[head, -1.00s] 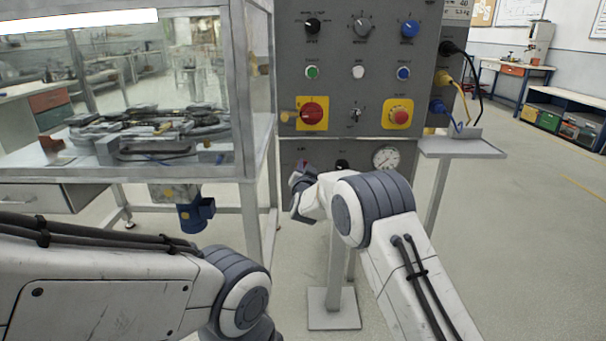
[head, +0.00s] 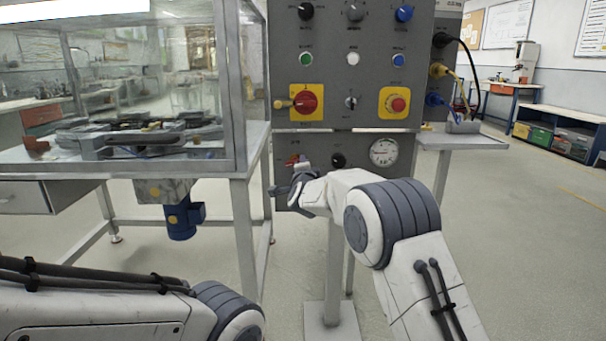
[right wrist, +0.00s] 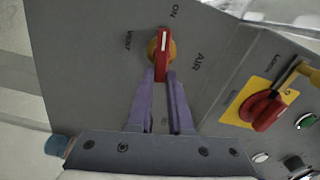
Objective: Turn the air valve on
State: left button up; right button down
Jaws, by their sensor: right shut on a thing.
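My right gripper (right wrist: 163,82) is shut on the handle's near end, a purple finger on each side. In the head view the valve (head: 292,159) is a small red patch at the lower left of the grey panel, partly behind my right gripper (head: 296,172). My left arm shows at the lower left; its gripper is out of view.
Above the valve is a red rotary switch (head: 307,102) on a yellow plate; an emergency button (head: 397,104) is to its right. A black knob (head: 338,160) and gauge (head: 384,152) are beside the valve. A glazed bench (head: 243,172) stands left, a small shelf (head: 462,142) right.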

jog(key=shift+f+m+b, duration=0.35)
jog(key=shift+m+b, duration=0.75)
jog(key=shift+m, duration=0.1)
jog(key=shift+d, duration=0.1)
jog(key=c, duration=0.8)
grip_release()
jog(key=s, duration=1)
jog(key=shift+s+p, duration=0.3)
jog(key=shift+p, duration=0.05)
